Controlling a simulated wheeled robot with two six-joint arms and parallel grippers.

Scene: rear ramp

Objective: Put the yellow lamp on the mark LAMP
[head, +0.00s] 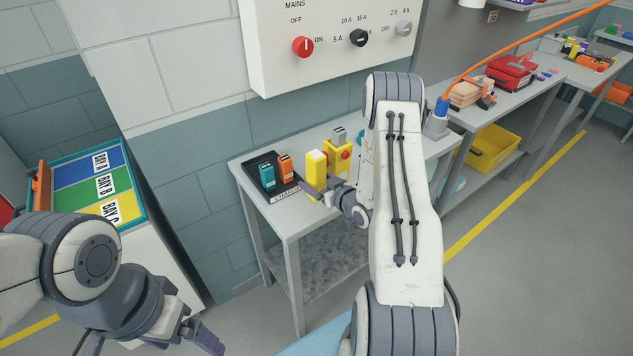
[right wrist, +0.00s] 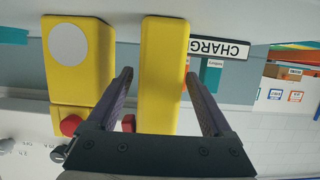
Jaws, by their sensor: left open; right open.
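A plain upright yellow block (head: 316,168), seemingly the yellow lamp, stands on the grey bench right of the charger tray. In the right wrist view it is a tall yellow bar (right wrist: 163,70) between the fingers. My right gripper (head: 324,188) is open, one finger each side of the block; contact cannot be told. In the wrist view the gripper (right wrist: 158,76) reaches in from below. A yellow box (right wrist: 78,70) with a white disc and red button stands beside it, also in the head view (head: 334,160). My left gripper (head: 195,335) is open and empty at lower left. No LAMP mark is readable.
The black charger tray (head: 262,184) holds a teal item (head: 267,177) and an orange item (head: 285,168). A switch panel (head: 335,70) hangs above the bench (head: 292,220). A tray with coloured bays (head: 125,180) stands left. My right arm hides part of the bench.

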